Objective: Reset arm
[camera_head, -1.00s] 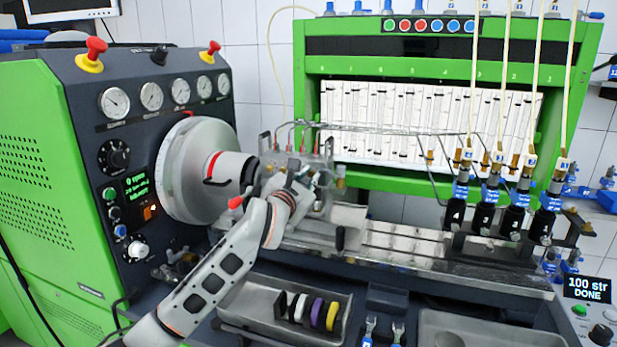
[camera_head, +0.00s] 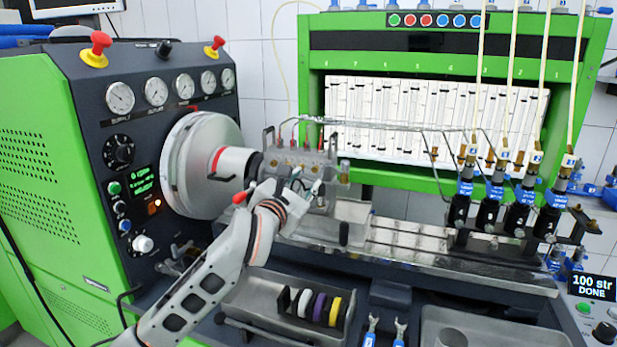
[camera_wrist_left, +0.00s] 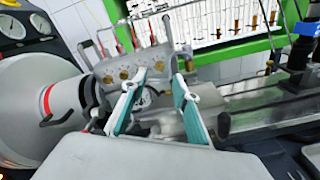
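My left arm comes in from the lower left in the head view. Its gripper (camera_head: 305,190) is in front of the metal pump (camera_head: 300,160) mounted beside the big round drive wheel (camera_head: 203,165). In the left wrist view the two teal-padded fingers (camera_wrist_left: 160,105) stand apart with a gap between them. The pump body (camera_wrist_left: 135,65) with several brass fittings shows just beyond the fingertips. Nothing is seen held between them. Whether the fingertips touch the pump is unclear. My right gripper is not in view.
A tray (camera_head: 262,292) with several coloured rings lies below the arm. Several black and blue injectors (camera_head: 495,200) stand on a rail at the right. A gauge panel (camera_head: 130,125) is at the left. A small display (camera_head: 592,287) reads "100 str DONE".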

